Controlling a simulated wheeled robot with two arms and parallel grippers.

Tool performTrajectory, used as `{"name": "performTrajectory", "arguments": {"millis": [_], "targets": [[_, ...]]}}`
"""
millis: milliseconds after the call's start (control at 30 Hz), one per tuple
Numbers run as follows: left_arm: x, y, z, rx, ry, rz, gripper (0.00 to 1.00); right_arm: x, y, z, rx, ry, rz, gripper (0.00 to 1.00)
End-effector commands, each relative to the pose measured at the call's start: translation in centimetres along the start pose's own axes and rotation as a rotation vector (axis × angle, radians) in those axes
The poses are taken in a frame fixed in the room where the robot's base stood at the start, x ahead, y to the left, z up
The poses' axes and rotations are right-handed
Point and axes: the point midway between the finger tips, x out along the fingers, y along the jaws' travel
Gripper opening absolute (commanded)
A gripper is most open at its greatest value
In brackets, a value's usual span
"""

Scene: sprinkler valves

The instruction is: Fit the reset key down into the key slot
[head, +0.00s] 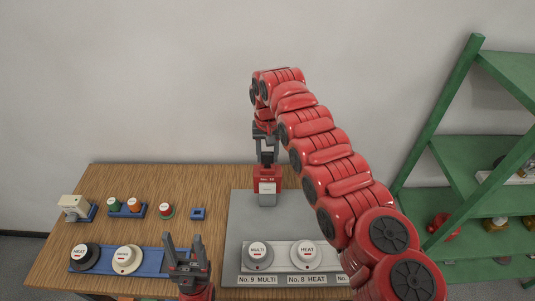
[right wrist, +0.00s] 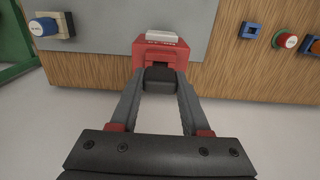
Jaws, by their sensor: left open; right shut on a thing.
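In the right wrist view my right gripper (right wrist: 160,88) is shut on a black block, seemingly the reset key (right wrist: 160,78), directly over the red box (right wrist: 150,57). The key slot is hidden under the key and fingers. I cannot tell whether the key is in the slot or just above it. My left gripper (head: 183,241) is open and empty, fingers up, at the table's front.
The grey panel (head: 242,209) holds heat and multi detectors (head: 305,253). To its left are an empty blue holder (head: 198,214), coloured sprinkler pieces (head: 136,207), a beige unit (head: 74,206) and more detectors on a blue strip (head: 150,268). A green shelf (head: 451,146) stands right.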

Motion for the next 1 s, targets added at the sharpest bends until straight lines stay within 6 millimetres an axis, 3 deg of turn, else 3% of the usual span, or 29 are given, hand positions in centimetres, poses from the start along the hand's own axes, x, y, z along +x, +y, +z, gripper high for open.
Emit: {"name": "performTrajectory", "arguments": {"millis": [700,733,900,1000], "targets": [[-1.4,0.1,0.2,0.0,0.0,0.0,0.57,1.9,0.0,0.0,0.0,0.0,0.0,0.0],[-1.3,0.1,0.2,0.0,0.0,0.0,0.57,1.8,0.0,0.0,0.0,0.0,0.0,0.5],[-1.2,0.1,0.2,0.0,0.0,0.0,0.57,1.8,0.0,0.0,0.0,0.0,0.0,0.81],[-1.2,0.1,0.2,0.0,0.0,0.0,0.57,1.8,0.0,0.0,0.0,0.0,0.0,0.81]]}}
